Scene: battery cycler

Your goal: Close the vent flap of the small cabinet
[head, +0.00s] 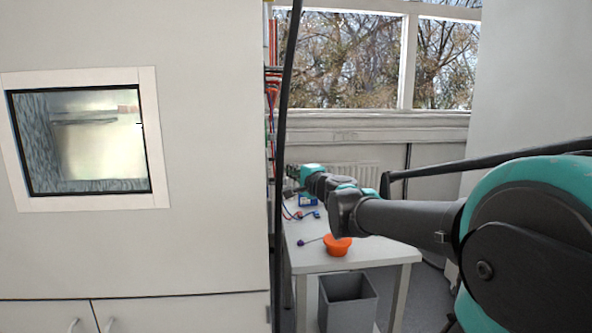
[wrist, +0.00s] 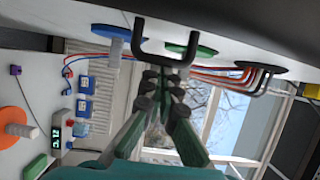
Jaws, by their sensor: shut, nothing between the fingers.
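The pale cabinet (head: 215,130) fills the left of the head view, with a framed window in its front. I cannot make out a vent flap for certain in either view. My gripper (head: 303,176) is just past the cabinet's right edge, above the white table. In the wrist view my gripper (wrist: 165,82) is shut and empty. Its fingertips are by a dark U-shaped bracket (wrist: 166,58) on a pale panel (wrist: 70,15); I cannot tell whether they touch it.
The panel bears blue (wrist: 112,31), green (wrist: 190,50) and dark (wrist: 262,67) discs, with red and blue wires nearby. An orange object (head: 338,245) is on the table (head: 318,262). A grey bin (head: 348,302) stands below. A dark vertical cable (head: 281,150) hangs beside the cabinet.

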